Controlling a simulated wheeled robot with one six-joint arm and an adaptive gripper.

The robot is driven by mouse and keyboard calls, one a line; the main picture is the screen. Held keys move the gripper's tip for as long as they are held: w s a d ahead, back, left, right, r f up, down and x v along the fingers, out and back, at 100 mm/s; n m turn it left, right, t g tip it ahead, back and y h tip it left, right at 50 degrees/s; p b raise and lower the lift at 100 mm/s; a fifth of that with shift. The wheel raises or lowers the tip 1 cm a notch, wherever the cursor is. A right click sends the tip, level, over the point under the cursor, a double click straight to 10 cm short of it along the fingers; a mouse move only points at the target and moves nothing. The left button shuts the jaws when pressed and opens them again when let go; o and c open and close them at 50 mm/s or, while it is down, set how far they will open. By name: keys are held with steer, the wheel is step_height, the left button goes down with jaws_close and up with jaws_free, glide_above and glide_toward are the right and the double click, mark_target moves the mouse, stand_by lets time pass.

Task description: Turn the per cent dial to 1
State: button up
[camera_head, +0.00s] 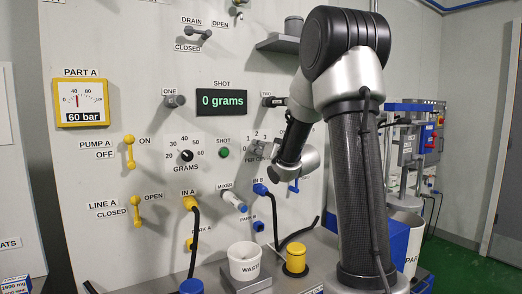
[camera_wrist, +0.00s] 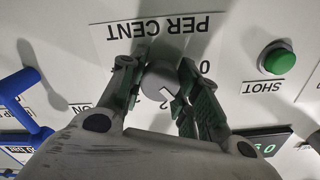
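The per cent dial (camera_wrist: 160,82) is a round grey knob with a white pointer mark. It shows in the wrist view, which sees the panel upside down. The mark points to the lower right there. The "0" shows right of the knob, a "2" shows partly below it, and the 1 is hidden behind a finger. My gripper (camera_wrist: 158,72) has one finger on each side of the knob, very close to it; whether they touch is unclear.
The green SHOT button (camera_wrist: 276,60) is right of the dial in the wrist view. A blue lever (camera_wrist: 22,95) is at the left. In the head view the GRAMS dial (camera_head: 187,156), the "0 grams" display (camera_head: 222,101) and the IN B hose plug (camera_head: 261,189) are nearby.

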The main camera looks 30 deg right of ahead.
steer(key=shift+n, duration=1.1)
steer(key=o, duration=1)
steer(key=shift+r, duration=0.1)
steer(key=shift+c, duration=0.2)
steer(key=shift+s+f, duration=0.25)
steer(key=shift+s, duration=0.1)
steer(key=shift+o, duration=0.5)
steer(key=s, duration=1.1)
steer(key=shift+s+d+r, duration=0.15)
steer(key=shift+d, duration=0.05)
